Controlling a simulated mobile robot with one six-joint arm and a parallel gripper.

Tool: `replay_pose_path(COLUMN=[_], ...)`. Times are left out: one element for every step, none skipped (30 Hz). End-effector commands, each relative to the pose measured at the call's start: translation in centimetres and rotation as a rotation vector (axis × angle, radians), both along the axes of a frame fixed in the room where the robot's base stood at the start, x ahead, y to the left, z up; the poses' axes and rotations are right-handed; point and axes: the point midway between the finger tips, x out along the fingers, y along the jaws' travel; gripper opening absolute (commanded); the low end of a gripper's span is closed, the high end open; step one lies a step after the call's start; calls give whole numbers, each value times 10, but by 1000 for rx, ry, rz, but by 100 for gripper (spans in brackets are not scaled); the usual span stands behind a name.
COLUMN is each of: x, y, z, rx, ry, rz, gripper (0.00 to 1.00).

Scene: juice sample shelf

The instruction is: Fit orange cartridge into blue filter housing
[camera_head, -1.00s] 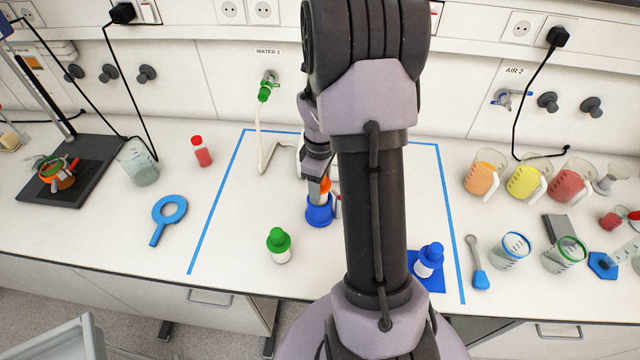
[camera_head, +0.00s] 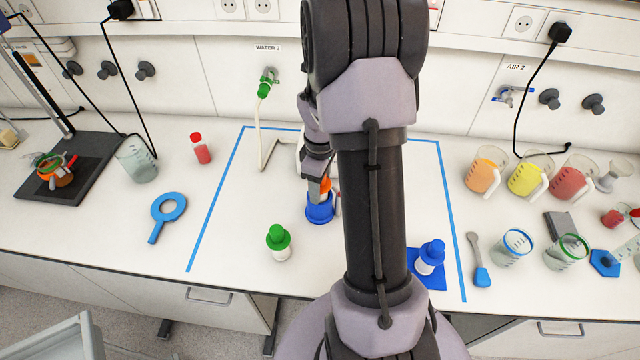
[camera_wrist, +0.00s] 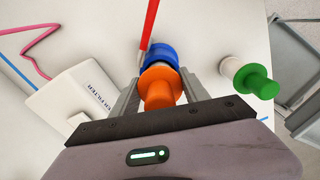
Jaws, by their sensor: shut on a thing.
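The orange cartridge (camera_wrist: 160,88) is between the two fingers of my gripper (camera_wrist: 157,92) in the wrist view, and the gripper is shut on it. In the head view the orange cartridge (camera_head: 325,185) shows as a small patch beside my arm. The blue filter housing (camera_head: 320,208) stands upright on the bench inside the blue tape outline. The cartridge's lower end is at the housing's mouth; how deep it sits I cannot tell. In the wrist view the housing (camera_wrist: 160,55) shows just beyond the cartridge. My arm hides part of the area.
A blue-capped bottle (camera_head: 430,257) stands on a blue mat to the right. In the wrist view a white box marked filter (camera_wrist: 75,100) and a red tube (camera_wrist: 149,25) are close to the gripper.

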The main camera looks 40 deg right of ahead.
Motion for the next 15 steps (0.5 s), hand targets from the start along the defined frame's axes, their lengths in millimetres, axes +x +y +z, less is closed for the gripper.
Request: replay_pose_path(x=[0,0,0,0,0,0,0,0,0,0,0,0,0,0,0], y=[0,0,0,0,0,0,0,0,0,0,0,0,0,0,0], z=[-1,-2,-3,-3,-4,-5,-6,-6,-7,-8,-9,-10,-10,-11,-12], rx=[0,0,0,0,0,0,0,0,0,0,0,0,0,0,0], ry=[0,0,0,0,0,0,0,0,0,0,0,0,0,0,0], rz=[0,0,0,0,0,0,0,0,0,0,0,0,0,0,0], gripper=[7,7,7,7,7,7,7,7,7,7,7,7,7,7,7])
